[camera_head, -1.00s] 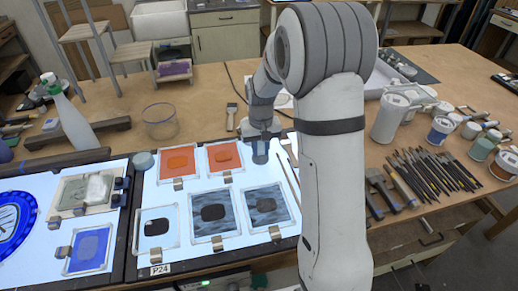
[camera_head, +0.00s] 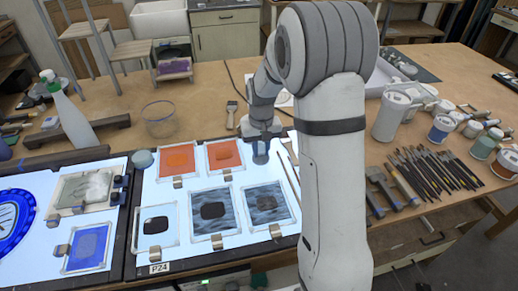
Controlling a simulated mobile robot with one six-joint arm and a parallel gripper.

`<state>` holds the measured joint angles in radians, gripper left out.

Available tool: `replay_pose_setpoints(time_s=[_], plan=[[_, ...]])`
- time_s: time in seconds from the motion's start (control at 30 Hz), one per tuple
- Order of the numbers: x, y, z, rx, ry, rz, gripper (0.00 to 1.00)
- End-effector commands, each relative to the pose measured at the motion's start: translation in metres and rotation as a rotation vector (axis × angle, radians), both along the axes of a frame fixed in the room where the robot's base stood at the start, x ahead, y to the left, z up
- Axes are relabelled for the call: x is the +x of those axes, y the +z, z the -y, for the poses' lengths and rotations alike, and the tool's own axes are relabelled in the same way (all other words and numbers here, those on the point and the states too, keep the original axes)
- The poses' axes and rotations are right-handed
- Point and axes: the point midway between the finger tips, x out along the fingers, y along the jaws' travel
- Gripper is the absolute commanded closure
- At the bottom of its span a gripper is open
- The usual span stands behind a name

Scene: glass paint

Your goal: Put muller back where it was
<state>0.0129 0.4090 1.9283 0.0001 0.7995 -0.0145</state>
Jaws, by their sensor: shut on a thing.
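My gripper (camera_head: 261,130) is at the top right of the right light panel (camera_head: 165,195), pointing down. It is shut on a grey-blue, partly see-through piece that looks like the muller (camera_head: 261,153). The muller hangs upright below the fingers, just right of the right orange glass tile (camera_head: 224,154). I cannot tell whether its base touches the panel. Its upper part is hidden by the fingers.
Clipped tiles, including a grey streaked one (camera_head: 266,204), fill the panel left of and below the gripper. A glass bowl (camera_head: 159,118) and a brush (camera_head: 231,114) lie behind. Thin rods (camera_head: 288,170) lie to the right.

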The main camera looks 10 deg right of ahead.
Motion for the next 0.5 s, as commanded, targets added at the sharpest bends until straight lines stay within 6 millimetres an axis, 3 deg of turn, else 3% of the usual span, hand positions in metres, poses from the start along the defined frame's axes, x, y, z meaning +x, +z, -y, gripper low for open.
replay_pose_setpoints(time_s=[0.37, 0.4, 0.5], plan=[[0.0001, -0.0042, 0.0004, 0.0, -0.001, 0.0, 1.0], [0.0001, -0.0039, 0.0005, 0.0, -0.001, 0.0, 0.77], [0.0, -0.0038, 0.0006, 0.0, -0.001, 0.0, 0.69]])
